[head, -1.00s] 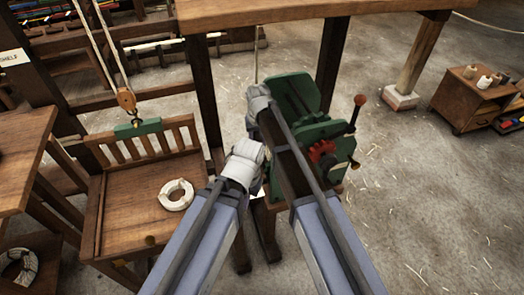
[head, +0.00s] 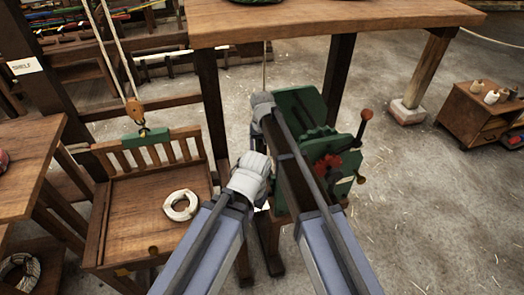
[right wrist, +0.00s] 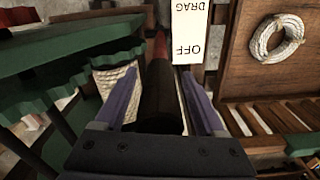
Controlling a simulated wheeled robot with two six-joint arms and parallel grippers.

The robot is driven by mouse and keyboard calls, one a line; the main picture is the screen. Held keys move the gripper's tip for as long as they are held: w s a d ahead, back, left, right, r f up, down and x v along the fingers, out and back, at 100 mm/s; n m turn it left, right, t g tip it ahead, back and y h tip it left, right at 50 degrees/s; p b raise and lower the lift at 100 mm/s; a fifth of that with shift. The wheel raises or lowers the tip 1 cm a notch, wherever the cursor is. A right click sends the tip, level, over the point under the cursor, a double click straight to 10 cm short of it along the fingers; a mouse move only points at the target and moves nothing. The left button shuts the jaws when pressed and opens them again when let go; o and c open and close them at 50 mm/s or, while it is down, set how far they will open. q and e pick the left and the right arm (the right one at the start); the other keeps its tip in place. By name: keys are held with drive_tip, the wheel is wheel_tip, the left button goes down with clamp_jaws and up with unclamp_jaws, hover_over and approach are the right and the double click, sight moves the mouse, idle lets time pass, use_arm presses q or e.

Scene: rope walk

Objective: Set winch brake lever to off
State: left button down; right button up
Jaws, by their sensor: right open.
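The green winch (head: 300,110) stands right of centre in the head view, partly hidden behind my right arm. In the right wrist view, a dark lever (right wrist: 160,98) with a red part runs between the fingers of my right gripper (right wrist: 158,76). The gripper is open, one finger on each side of the lever, with gaps visible. A white label (right wrist: 188,32) reading OFF and DRAG, upside down, lies just beyond, right of the lever's red part. In the head view, my left wrist is beside the winch, and its gripper does not show.
A wooden bench (head: 140,225) with a white rope coil (head: 181,206) stands left of the winch. A wooden table (head: 300,28) is behind it. Open floor lies to the right.

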wheel_tip(320, 180, up, 8)
drive_tip(key=p, duration=0.8)
drive_tip(key=shift+s, duration=0.1)
drive_tip(key=shift+f, duration=0.15)
drive_tip(key=shift+s, duration=0.15)
drive_tip(key=s+d+f+b, duration=0.3)
drive_tip(key=s, duration=0.5)
drive_tip(key=s+d+f+n+b, duration=0.1)
drive_tip(key=s+d+f+b, duration=0.2)
drive_tip(key=s, duration=0.6)
drive_tip(key=s+d+f+n+h+b, duration=0.1)
drive_tip(key=s+d+f+b, duration=0.2)
drive_tip(key=s, duration=0.6)
drive_tip(key=shift+s+f+b, duration=0.15)
drive_tip(key=shift+f+b, duration=0.25)
drive_tip(key=shift+b, duration=0.25)
